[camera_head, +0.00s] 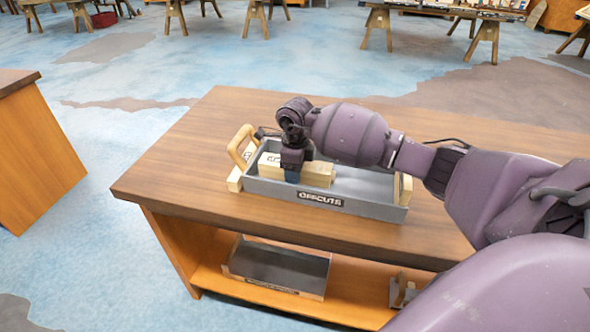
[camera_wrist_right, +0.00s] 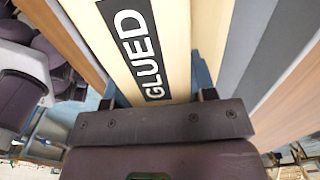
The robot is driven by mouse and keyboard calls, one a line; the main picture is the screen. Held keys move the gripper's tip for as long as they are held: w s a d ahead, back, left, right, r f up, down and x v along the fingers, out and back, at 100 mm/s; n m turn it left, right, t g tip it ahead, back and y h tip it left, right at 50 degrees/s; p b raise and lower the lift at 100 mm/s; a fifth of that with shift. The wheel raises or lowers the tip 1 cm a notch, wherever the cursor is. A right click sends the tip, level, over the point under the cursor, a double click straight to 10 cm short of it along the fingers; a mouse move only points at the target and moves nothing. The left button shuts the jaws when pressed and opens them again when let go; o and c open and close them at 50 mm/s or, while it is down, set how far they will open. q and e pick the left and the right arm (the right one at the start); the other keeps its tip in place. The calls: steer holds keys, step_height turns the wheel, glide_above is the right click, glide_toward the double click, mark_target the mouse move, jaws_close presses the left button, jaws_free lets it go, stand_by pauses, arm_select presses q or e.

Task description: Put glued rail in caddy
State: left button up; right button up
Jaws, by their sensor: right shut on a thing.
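The pale wooden rail (camera_head: 318,173) is in my right gripper (camera_head: 292,174), at the left part of a grey caddy (camera_head: 385,211). The caddy has wooden loop handles at its ends and a front label reading "OFFCUTS". The right gripper points down and is shut across the rail's middle. In the right wrist view the rail (camera_wrist_right: 105,45) shows a black "GLUED" label between the fingers. The rail lies within the caddy's outline; I cannot tell whether it touches the floor. My left gripper is not in view.
The caddy stands on a brown wooden table (camera_head: 190,165) with bare top to its left. A second grey tray (camera_head: 278,265) sits on the shelf below. Another wooden bench (camera_head: 35,150) stands at the left. Sawhorse tables are far back.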

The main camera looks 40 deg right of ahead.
steer(key=shift+f, duration=0.4)
steer(key=shift+f, duration=0.2)
steer(key=o, duration=1.1)
steer(key=shift+r, duration=0.1)
step_height(320, 180, up, 13)
steer(key=shift+p, duration=0.6)
